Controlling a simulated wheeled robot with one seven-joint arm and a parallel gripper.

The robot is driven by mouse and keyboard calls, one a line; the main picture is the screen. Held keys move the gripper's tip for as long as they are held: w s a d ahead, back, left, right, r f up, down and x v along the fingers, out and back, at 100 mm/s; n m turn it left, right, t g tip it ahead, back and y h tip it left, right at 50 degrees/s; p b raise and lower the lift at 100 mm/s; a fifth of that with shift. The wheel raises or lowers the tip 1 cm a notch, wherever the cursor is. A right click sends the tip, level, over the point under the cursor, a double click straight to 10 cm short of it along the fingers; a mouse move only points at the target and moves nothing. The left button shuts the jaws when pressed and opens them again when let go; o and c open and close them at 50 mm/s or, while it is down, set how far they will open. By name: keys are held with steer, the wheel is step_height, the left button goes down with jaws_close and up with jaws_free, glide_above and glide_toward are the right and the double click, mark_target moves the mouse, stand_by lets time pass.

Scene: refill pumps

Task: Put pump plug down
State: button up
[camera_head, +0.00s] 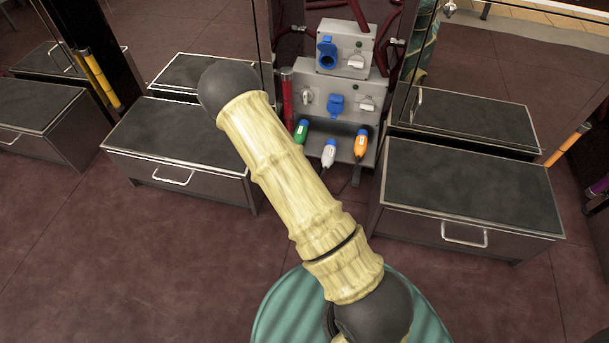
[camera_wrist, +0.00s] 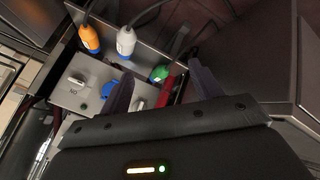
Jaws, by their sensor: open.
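Three plugs rest in the holder at the foot of the grey socket box: a green plug (camera_head: 301,131), a white plug (camera_head: 329,153) and an orange plug (camera_head: 361,144). In the wrist view the orange plug (camera_wrist: 91,38), white plug (camera_wrist: 126,41) and green plug (camera_wrist: 160,73) show with cables. My gripper (camera_wrist: 163,88) is open, its two dark fingers apart. The green plug appears between the fingers near their tips, and I see no contact. Which plug is the pump's, I cannot tell. In the head view my arm hides the gripper.
The grey socket box (camera_head: 328,90) has blue sockets (camera_head: 336,104) and white rotary switches. Low dark-topped cabinets stand on the left (camera_head: 165,140) and right (camera_head: 470,190) of it. Red hoses (camera_head: 391,22) run behind. Reddish floor is open in front of the cabinets.

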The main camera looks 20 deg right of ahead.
steer(key=s+a+r+m+g+y, duration=0.1)
steer(key=s+a+r+y, duration=0.15)
steer(key=r, duration=0.45)
steer(key=s+a+r+m+g+y, duration=0.1)
steer(key=s+a+r+y, duration=0.2)
steer(key=r, duration=0.5)
steer(key=s+r+g, duration=0.1)
steer(key=s+r, duration=0.3)
steer(key=s, duration=0.3)
steer(key=s+d+r, duration=0.1)
steer(key=s+r, duration=0.4)
steer(key=s, duration=0.2)
steer(key=shift+s+r+n+g, duration=0.2)
steer(key=shift+n+g, duration=0.1)
steer(key=shift+g, duration=0.1)
steer(key=shift+c, duration=0.4)
steer(key=c, duration=0.4)
steer(key=p+v, duration=0.2)
steer(key=w+p+v, duration=0.1)
steer(key=p+v, duration=0.1)
steer(key=shift+r, duration=0.15)
jaws_close()
steer(key=w+p+v, duration=0.2)
steer(key=p+v, duration=0.7)
steer(key=p, duration=0.1)
steer(key=shift+a+r, duration=0.15)
steer(key=shift+r, duration=0.3)
